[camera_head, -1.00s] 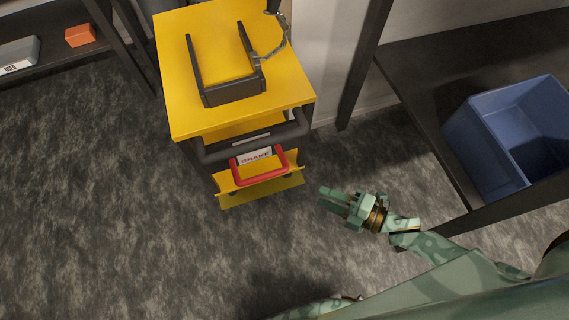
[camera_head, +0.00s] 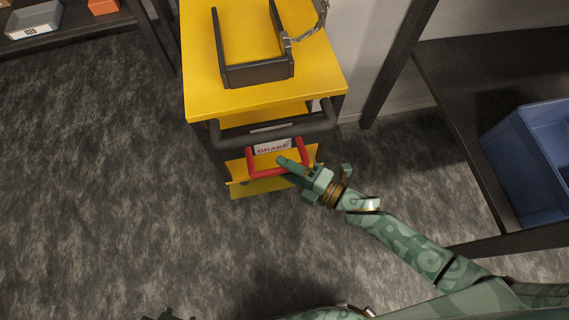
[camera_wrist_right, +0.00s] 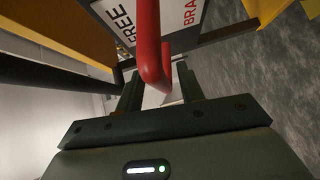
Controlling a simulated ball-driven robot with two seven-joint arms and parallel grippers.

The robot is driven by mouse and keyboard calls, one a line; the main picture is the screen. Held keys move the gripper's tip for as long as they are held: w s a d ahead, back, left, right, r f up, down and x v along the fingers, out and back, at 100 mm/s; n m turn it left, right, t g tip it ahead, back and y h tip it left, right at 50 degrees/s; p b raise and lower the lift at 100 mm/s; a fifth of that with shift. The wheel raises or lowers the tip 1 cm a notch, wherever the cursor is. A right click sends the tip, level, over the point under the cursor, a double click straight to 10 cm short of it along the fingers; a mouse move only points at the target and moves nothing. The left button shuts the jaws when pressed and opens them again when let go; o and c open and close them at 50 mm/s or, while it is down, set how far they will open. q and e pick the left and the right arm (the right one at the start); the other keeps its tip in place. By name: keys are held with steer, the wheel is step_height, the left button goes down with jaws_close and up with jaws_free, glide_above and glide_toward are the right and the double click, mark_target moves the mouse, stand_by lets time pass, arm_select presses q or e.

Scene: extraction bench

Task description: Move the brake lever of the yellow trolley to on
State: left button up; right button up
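The yellow trolley (camera_head: 213,97) stands at the upper middle of the head view. Its brake lever (camera_head: 262,174) is a red U-shaped bar low on the front, below a dark push handle (camera_head: 222,143). A white label plate (camera_head: 272,147) behind it reads BRAKE; in the wrist view the plate (camera_wrist_right: 119,14) also shows FREE. My right gripper (camera_head: 293,167) is at the lever's right part. In the right wrist view the lever (camera_wrist_right: 149,45) runs between its two parted fingers (camera_wrist_right: 158,88).
A dark open frame (camera_head: 235,76) with a chain lies on the trolley top. A dark shelf unit with a blue crate (camera_head: 525,165) stands at the right. A grey tray (camera_head: 34,19) and an orange block (camera_head: 102,6) are at the upper left. The carpet at the left is clear.

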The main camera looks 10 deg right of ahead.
arm_select(q)
steer(key=shift+w+d+r, duration=0.1)
steer(key=shift+w+d, duration=0.1)
arm_select(e)
steer(key=shift+w+a, duration=0.3)
